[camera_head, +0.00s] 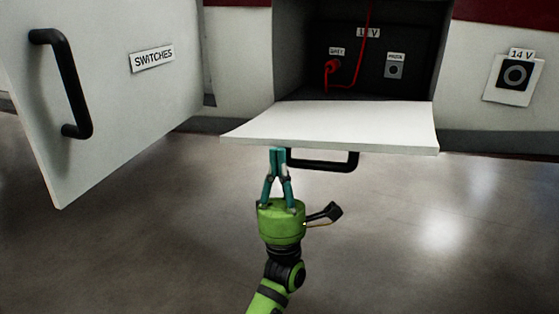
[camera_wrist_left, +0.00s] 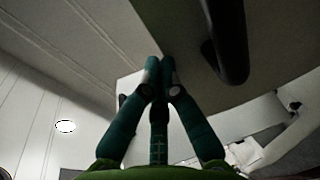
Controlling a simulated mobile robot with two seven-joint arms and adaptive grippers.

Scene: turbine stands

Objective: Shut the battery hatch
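The battery hatch (camera_head: 335,127) is a white panel hinged at its lower edge, folded down to about level in front of the dark battery compartment (camera_head: 375,60). Its black handle (camera_head: 325,164) hangs below the front edge. My left gripper (camera_head: 277,152) is at the hatch's front edge, left of the handle, with its teal fingers together. In the left wrist view the fingertips (camera_wrist_left: 160,60) meet near the hatch's underside (camera_wrist_left: 190,80), and the handle (camera_wrist_left: 228,45) is to their right. Nothing shows between the fingers. Whether they touch the hatch is unclear. My right gripper is not in view.
A white door labelled SWITCHES (camera_head: 110,85) with a black handle (camera_head: 65,85) stands open at the left. A red cable (camera_head: 368,45) runs inside the compartment. A 14 V socket (camera_head: 514,75) is on the wall at the right. The floor in front is clear.

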